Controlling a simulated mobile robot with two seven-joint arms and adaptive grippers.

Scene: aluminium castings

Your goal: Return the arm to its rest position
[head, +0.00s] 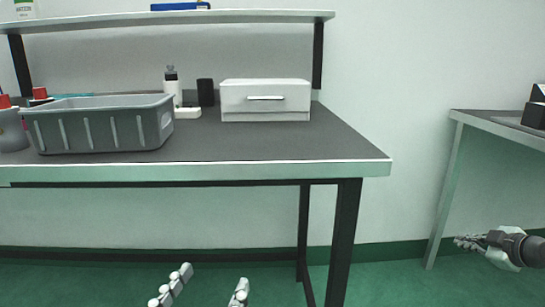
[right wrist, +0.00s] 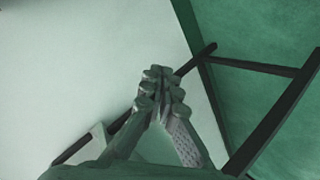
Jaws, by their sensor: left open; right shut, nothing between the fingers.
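My left gripper (head: 206,286) shows at the bottom of the head view, low in front of the workbench. Its two fingers are spread apart with nothing between them. My right gripper (head: 468,242) is at the right of the head view, below the level of the tabletops, with its fingers pointing left. In the right wrist view my right gripper (right wrist: 161,82) has its fingertips together and holds nothing. It hangs clear of any surface, with the wall and green floor behind it.
The workbench (head: 270,145) carries a grey bin (head: 100,128), a white drawer box (head: 265,100), a bottle (head: 171,88) and a black cup (head: 205,92). A second table (head: 500,127) stands at the right, near my right arm. Open floor lies between the tables.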

